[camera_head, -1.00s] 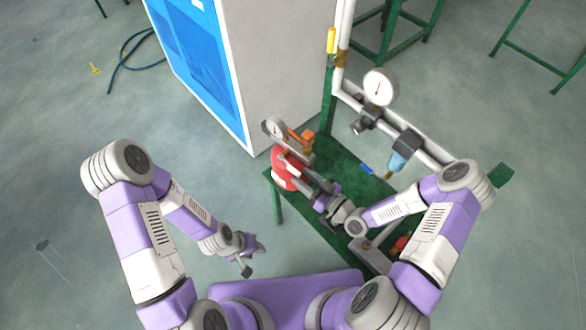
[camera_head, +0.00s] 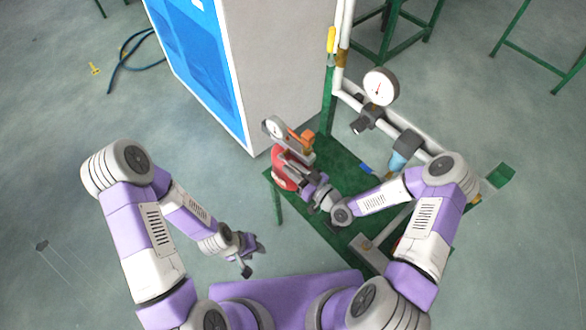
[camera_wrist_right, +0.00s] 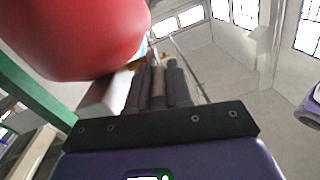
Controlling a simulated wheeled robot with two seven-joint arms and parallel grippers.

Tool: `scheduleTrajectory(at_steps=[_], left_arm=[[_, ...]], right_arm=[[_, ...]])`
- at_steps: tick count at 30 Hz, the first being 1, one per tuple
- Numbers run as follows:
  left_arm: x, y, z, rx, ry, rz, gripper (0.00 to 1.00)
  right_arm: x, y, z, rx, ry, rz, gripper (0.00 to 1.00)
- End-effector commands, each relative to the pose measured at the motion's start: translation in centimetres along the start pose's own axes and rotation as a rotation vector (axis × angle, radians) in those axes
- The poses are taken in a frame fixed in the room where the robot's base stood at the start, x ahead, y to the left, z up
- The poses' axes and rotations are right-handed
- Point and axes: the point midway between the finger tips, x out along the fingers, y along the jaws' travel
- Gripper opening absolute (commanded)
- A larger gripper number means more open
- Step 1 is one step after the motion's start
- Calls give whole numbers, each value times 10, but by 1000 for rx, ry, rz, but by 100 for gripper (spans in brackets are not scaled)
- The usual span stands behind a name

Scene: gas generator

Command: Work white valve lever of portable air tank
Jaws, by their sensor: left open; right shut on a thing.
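The red portable air tank (camera_head: 281,178) stands on the green table, with a round gauge (camera_head: 274,127) and orange-topped fittings (camera_head: 307,140) above it. It shows large and close at the upper left of the right wrist view (camera_wrist_right: 85,30). My right gripper (camera_head: 293,168) is at the tank's right side by the fittings. In the right wrist view its dark fingers (camera_wrist_right: 158,88) are shut around a thin part, seemingly the valve lever, mostly hidden by the fingers. My left gripper (camera_head: 252,255) is open and empty, low, left of the table.
The green table (camera_head: 345,170) carries white pipework with a larger gauge (camera_head: 381,87) and a blue-grey filter (camera_head: 403,150) on the right. A large white and blue cabinet (camera_head: 275,65) stands behind the tank.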

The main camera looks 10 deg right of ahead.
Motion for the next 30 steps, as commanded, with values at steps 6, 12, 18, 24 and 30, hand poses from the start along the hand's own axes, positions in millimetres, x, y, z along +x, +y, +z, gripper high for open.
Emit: scheduleTrajectory(at_steps=[6,12,18,24,30], left_arm=[[0,0,0,0,0,0,41],[-4,2,0,0,0,0,41],[-21,8,1,0,0,0,41],[-45,17,2,0,0,0,41],[-65,24,3,0,0,0,41]], right_arm=[[0,0,0,0,-1,0,0],[0,-1,-3,-1,-19,3,0],[0,-2,-11,-2,-103,18,0],[2,-5,-21,-3,-244,46,0],[5,-6,-29,-4,-390,76,0]])
